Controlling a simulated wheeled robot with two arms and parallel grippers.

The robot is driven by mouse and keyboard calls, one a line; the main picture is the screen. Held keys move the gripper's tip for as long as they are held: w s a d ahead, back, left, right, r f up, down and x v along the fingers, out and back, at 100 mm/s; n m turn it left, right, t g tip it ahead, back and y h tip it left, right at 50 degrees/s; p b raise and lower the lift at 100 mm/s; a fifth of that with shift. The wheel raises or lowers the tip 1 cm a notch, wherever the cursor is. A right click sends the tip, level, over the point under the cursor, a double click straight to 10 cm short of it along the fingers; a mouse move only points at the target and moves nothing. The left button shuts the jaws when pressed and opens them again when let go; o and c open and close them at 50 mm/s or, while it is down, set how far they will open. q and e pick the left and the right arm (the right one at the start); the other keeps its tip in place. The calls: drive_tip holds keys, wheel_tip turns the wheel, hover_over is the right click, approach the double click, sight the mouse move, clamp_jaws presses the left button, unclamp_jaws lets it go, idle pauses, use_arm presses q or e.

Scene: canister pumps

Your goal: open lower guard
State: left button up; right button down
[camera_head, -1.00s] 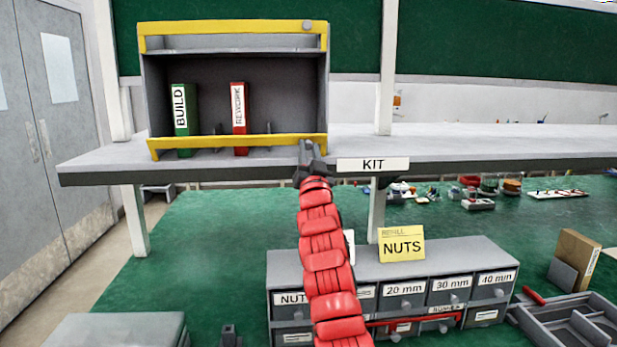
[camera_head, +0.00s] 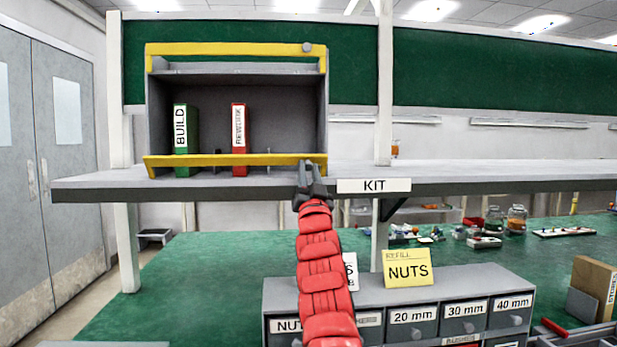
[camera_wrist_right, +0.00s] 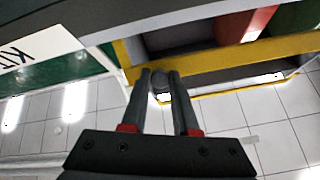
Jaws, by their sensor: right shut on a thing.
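The lower guard (camera_head: 225,160) is a yellow bar across the bottom front of a grey open-fronted cabinet (camera_head: 320,110). It lies level at the shelf's edge. My right gripper (camera_head: 311,170) is at the guard's right end, its arm reaching up from below. In the right wrist view, the gripper (camera_wrist_right: 160,88) is shut on a small round grey knob (camera_wrist_right: 160,80) beside the yellow guard (camera_wrist_right: 125,60). The fingers partly hide the knob. The upper guard (camera_head: 230,49), also yellow, runs across the cabinet's top with its own knob (camera_head: 307,47). My left gripper is not in view.
A green BUILD binder (camera_head: 188,140) and a red REWORK binder (camera_head: 240,140) stand inside the cabinet. The cabinet sits on a grey shelf (camera_head: 100,185) with a KIT label (camera_head: 374,186). Below, a drawer unit (camera_head: 450,285) stands on the green bench.

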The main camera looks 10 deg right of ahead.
drive_tip(key=c, duration=0.7)
unclamp_jaws()
drive_tip(key=shift+o, duration=0.2)
drive_tip(key=shift+f, duration=0.1)
drive_tip(key=shift+s+a+f+b, duration=0.1)
drive_tip(key=shift+s+f+b, duration=0.25)
drive_tip(key=shift+s+b, duration=0.35)
drive_tip(key=shift+s+d+f+b, duration=0.2)
drive_tip(key=shift+s+f+b, duration=0.25)
drive_tip(key=shift+f+b, duration=0.15)
drive_tip(key=shift+s+a+f, duration=0.1)
drive_tip(key=shift+s+a, duration=0.05)
drive_tip(key=shift+s, duration=0.2)
drive_tip(key=v, duration=1.3)
drive_tip(key=shift+s+f, duration=0.2)
drive_tip(key=shift+s, duration=0.1)
